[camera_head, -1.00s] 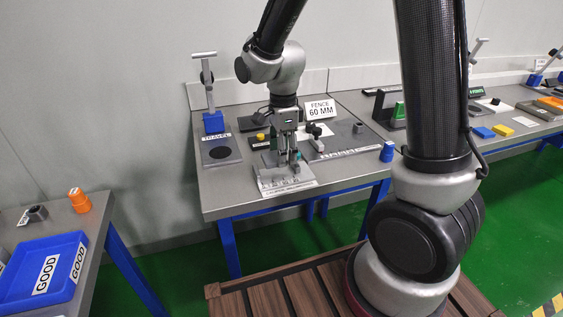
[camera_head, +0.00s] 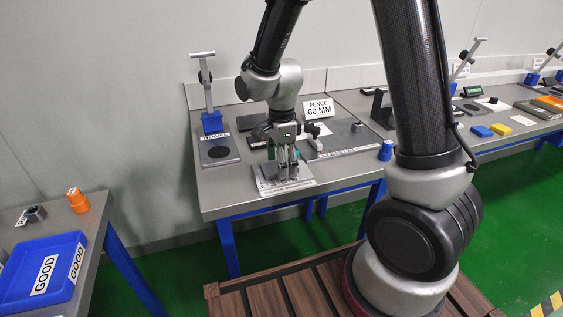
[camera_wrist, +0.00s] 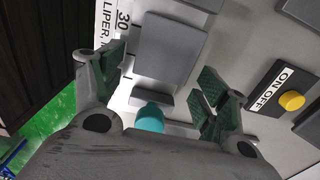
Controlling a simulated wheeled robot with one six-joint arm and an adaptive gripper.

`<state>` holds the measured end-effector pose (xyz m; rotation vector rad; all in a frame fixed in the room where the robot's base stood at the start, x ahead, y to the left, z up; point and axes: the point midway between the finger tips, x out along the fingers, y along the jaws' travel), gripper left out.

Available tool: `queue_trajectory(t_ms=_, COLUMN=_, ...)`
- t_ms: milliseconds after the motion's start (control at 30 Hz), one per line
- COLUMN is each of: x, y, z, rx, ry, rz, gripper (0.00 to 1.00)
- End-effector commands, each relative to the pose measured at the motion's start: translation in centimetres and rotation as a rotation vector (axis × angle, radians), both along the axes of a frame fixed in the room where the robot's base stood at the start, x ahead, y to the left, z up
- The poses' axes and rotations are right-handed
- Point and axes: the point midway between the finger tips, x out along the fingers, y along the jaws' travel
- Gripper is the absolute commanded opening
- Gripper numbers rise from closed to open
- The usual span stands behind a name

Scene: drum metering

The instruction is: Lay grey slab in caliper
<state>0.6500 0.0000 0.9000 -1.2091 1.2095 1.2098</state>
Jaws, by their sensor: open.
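The grey slab (camera_wrist: 170,52) is a flat grey block in the wrist view. It lies over the white caliper board (camera_wrist: 115,95), between a small grey jaw (camera_wrist: 152,98) and a grey block at the top edge. A teal cylinder (camera_wrist: 150,118) sits by the small jaw. My gripper (camera_wrist: 163,78) is open, its green-padded fingers apart on either side of the slab, with a gap visible. In the head view my gripper (camera_head: 284,174) is low over the caliper board (camera_head: 300,186) and hides much of it. Whether the fingers touch anything there is unclear.
An ON/OFF box with a yellow button (camera_wrist: 292,101) is to the right in the wrist view. A blue-based stand (camera_head: 212,122) and TRAVEL plate (camera_head: 232,158) stand left, the FENCE sign (camera_head: 318,108) behind, a blue cup (camera_head: 386,151) right.

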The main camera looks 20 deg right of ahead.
Motion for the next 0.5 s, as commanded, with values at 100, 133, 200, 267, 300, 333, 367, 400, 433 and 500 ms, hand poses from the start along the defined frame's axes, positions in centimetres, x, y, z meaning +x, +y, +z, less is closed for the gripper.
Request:
queue_trajectory(t_ms=100, x=0.0, y=0.0, z=0.1, rx=0.0, ry=-0.001, rz=0.0, gripper=0.74)
queue_trajectory(t_ms=133, x=0.0, y=0.0, z=0.3, rx=0.0, ry=-0.001, rz=0.0, gripper=0.74)
queue_trajectory(t_ms=200, x=0.1, y=0.0, z=1.0, rx=0.001, ry=-0.003, rz=0.0, gripper=0.74)
queue_trajectory(t_ms=267, x=0.1, y=0.0, z=1.9, rx=0.001, ry=-0.004, rz=0.0, gripper=0.74)
queue_trajectory(t_ms=300, x=0.1, y=0.0, z=2.7, rx=0.002, ry=-0.005, rz=0.0, gripper=0.74)
queue_trajectory(t_ms=333, x=0.1, y=0.0, z=3.3, rx=0.002, ry=-0.005, rz=0.0, gripper=0.74)
queue_trajectory(t_ms=367, x=0.1, y=0.0, z=4.0, rx=0.002, ry=-0.006, rz=0.0, gripper=0.74)
queue_trajectory(t_ms=400, x=0.2, y=0.1, z=5.0, rx=0.003, ry=-0.007, rz=0.0, gripper=0.74)
queue_trajectory(t_ms=433, x=0.1, y=0.1, z=5.7, rx=0.002, ry=-0.006, rz=0.0, gripper=0.74)
queue_trajectory(t_ms=500, x=0.1, y=0.1, z=7.3, rx=0.002, ry=-0.006, rz=0.0, gripper=0.74)
